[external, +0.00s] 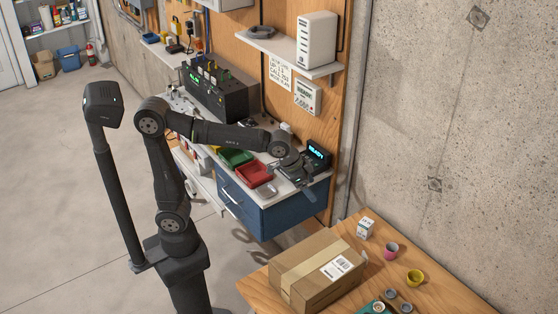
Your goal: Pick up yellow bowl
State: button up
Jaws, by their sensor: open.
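The yellow bowl (415,277) is a small round yellow vessel near the right edge of the external view. It stands upright on the wooden table (450,291), to the right of a pink cup. My gripper (309,188) is far from it, up and to the left, over the right end of the workbench. The gripper is open and points down toward the blue drawer cabinet's front edge. Its fingers are small and dark here, and nothing shows between them.
A large cardboard box (302,290) fills the table's left part. A pink cup (391,251), a small white box (365,228) and several small items stand near the bowl. The workbench holds a red bin (254,173), a green bin (235,157) and a lit display (318,153).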

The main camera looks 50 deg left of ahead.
jog(key=w+d+f+m, duration=0.1)
jog(key=w+d, duration=0.3)
jog(key=d, duration=0.4)
jog(key=w+d+f, duration=0.2)
jog(key=w+d, duration=0.2)
jog(key=d, duration=0.4)
jog(key=m+h, duration=0.1)
send_over(415, 276)
jog(key=s, duration=0.4)
jog(key=f, duration=1.7)
jog(key=shift+a+f, duration=0.35)
jog(key=shift+f, duration=0.05)
jog(key=shift+x, duration=2.6)
jog(key=c, duration=1)
jog(key=shift+c, duration=0.2)
jog(key=shift+r, duration=0.1)
